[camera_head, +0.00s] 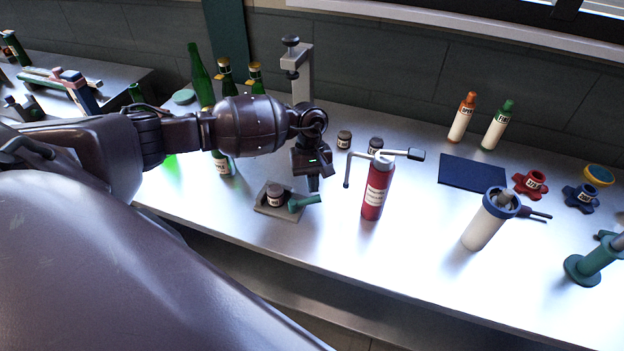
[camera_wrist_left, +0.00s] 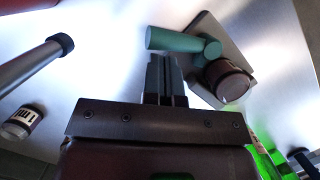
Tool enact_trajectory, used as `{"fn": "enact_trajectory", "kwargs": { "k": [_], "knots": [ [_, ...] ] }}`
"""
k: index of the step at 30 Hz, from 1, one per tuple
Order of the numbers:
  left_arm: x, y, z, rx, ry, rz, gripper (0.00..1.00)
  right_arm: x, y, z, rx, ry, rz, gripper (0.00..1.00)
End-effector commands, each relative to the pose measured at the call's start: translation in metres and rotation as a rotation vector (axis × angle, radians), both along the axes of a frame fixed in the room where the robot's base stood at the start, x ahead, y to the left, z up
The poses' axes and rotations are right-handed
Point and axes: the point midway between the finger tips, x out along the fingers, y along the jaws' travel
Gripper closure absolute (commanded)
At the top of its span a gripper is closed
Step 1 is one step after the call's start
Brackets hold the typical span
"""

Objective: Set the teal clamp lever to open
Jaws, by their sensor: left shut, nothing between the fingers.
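The teal clamp lever (camera_head: 304,202) sits on a small grey clamp plate (camera_head: 279,214) near the bench's front edge and points right in the head view. A small dark brown capped jar (camera_head: 274,192) stands on the plate beside the lever's pivot. My left gripper (camera_head: 314,186) is shut and empty, pointing down close to the lever's free end. In the left wrist view its closed fingers (camera_wrist_left: 166,70) are beside the lever (camera_wrist_left: 174,40), with the jar (camera_wrist_left: 228,82) to the right. I cannot tell whether fingers and lever touch. My right gripper is not in view.
Green bottles (camera_head: 201,80) stand behind my left arm. A navy mat (camera_head: 471,172) and white canister (camera_head: 484,226) are farther right.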

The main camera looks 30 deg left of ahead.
Motion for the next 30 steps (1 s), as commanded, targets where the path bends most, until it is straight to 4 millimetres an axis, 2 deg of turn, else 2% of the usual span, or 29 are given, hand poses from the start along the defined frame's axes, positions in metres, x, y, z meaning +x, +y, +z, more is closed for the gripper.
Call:
{"fn": "enact_trajectory", "kwargs": {
  "k": [18,30],
  "knots": [
    [-0.001,-0.004,-0.001,0.000,0.000,-0.069,1.00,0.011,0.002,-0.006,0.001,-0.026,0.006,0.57],
    [-0.003,-0.006,-0.001,0.002,0.001,-0.125,1.00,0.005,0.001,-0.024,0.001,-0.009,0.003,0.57]
  ]
}}
